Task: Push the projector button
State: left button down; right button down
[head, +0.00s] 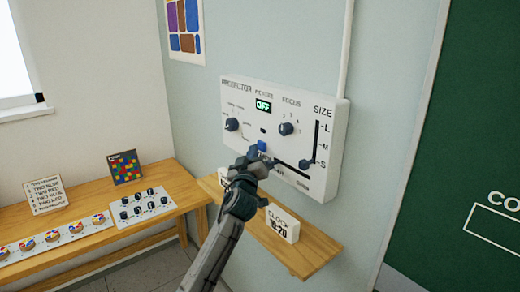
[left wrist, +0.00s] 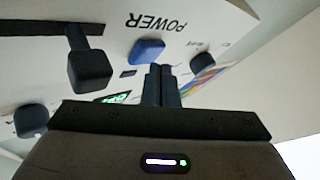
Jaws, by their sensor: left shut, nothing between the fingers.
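The white projector panel (head: 232,97) is mounted on the wall, with its small display (head: 264,105) reading OFF. The blue button (head: 262,145) sits low in the panel's middle. It also shows in the left wrist view (left wrist: 147,50), beside the word POWER. My left gripper (head: 256,160) is shut and empty, in front of the panel just below the button. In the left wrist view its closed fingers (left wrist: 160,72) end close to the button; whether they touch it is unclear. The gripper hides part of the panel's lower label. My right gripper is not in view.
Dark knobs (head: 286,129) and a size slider (head: 306,163) flank the button. A narrow wooden shelf (head: 310,259) with a clock sign (head: 282,224) juts out below the panel. A wooden table (head: 186,192) with cards stands at left.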

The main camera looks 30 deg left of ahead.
pick_arm(q)
jog(key=shift+w, duration=0.15)
jog(key=shift+r, duration=0.15)
dwell(0.8)
jog(key=shift+d+r+b, duration=0.15)
jog(key=shift+r+b, duration=0.25)
dwell(0.5)
jog(key=shift+f, duration=0.1)
jog(key=shift+f+b, duration=0.45)
jog(key=shift+f, duration=0.05)
